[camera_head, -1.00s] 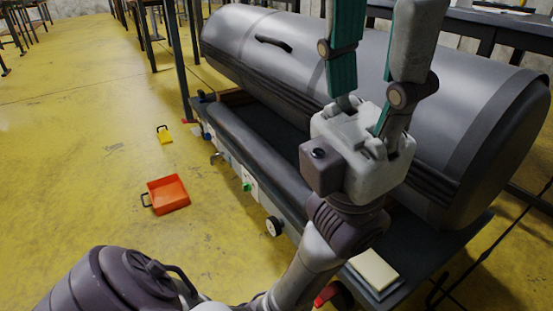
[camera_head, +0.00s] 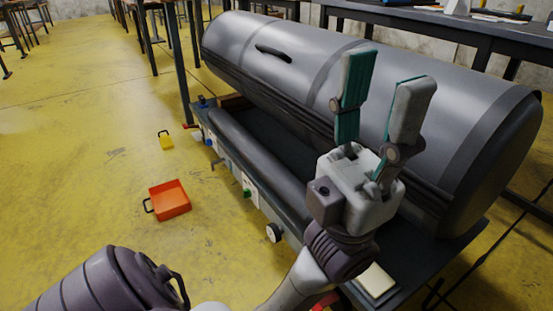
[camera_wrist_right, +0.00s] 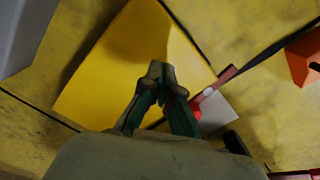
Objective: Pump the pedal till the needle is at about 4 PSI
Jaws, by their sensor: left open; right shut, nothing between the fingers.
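My left gripper (camera_head: 385,85) is open and empty, its fingers pointing up in front of the grey inflatable tube (camera_head: 310,60). My right gripper (camera_wrist_right: 160,72) shows only in the right wrist view. It is shut with nothing in it, over a bright yellow flat piece (camera_wrist_right: 125,60). I cannot tell if this piece is the pedal, or whether the fingertips touch it. A round white dial-like part (camera_head: 273,232) with a dark rim sits on the near side of the low bench. It is too small to read any needle.
The low bench (camera_head: 455,258) carries a dark roller and several small coloured fittings. An orange tray (camera_head: 170,202) and a small yellow one (camera_head: 166,141) lie on the open yellow floor at left. A red bar (camera_wrist_right: 222,80) lies right of my right gripper.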

